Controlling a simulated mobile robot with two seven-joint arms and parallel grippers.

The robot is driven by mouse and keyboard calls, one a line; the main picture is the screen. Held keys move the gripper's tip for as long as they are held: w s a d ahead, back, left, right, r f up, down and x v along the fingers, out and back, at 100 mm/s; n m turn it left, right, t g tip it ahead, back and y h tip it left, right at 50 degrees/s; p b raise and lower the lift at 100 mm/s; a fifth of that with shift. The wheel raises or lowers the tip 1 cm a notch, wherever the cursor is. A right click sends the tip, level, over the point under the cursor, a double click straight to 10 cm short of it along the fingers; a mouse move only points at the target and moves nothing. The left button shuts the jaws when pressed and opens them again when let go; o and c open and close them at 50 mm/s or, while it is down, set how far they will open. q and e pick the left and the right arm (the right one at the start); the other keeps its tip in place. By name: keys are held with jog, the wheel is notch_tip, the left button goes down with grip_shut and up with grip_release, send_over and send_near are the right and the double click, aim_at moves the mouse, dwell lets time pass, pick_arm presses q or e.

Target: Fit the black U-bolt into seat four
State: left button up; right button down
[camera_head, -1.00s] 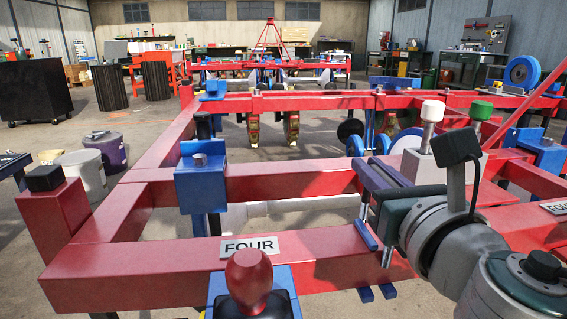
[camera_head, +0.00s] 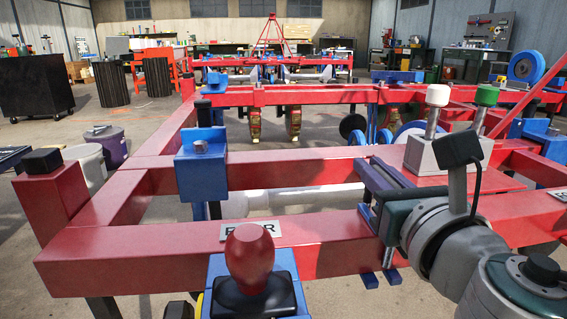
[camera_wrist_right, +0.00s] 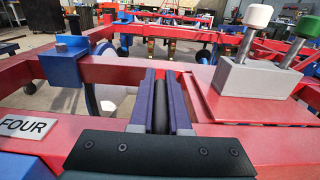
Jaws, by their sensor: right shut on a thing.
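My right gripper (camera_head: 378,172) comes in from the right above the red frame. In the right wrist view its two blue-purple fingers (camera_wrist_right: 162,76) are shut on a black rod-like part (camera_wrist_right: 161,112). This fits the black U-bolt, but its full shape is hidden between the fingers. A white FOUR plate (camera_wrist_right: 27,125) lies on the near red beam (camera_head: 130,255), left of the gripper. In the head view the FOUR plate (camera_head: 233,230) is partly covered by a red knob. Which part is seat four I cannot tell. My left gripper is not in view.
A blue block (camera_head: 200,172) sits on the middle beam, left of the gripper. A red knob (camera_head: 249,255) on a black base stands in front. A grey block (camera_head: 428,155) with white-topped and green-topped rods stands to the right. Open floor shows between the beams.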

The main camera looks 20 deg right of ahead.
aim_at(370, 196)
jog(key=shift+f+b, duration=0.55)
jog(key=shift+f, duration=0.1)
jog(key=shift+f+b, duration=0.95)
jog(key=shift+f, duration=0.2)
jog(key=c, duration=0.8)
grip_release()
jog(key=shift+f, duration=0.1)
jog(key=p+v, duration=0.1)
jog(key=v, duration=0.8)
jog(key=shift+s+p, duration=0.4)
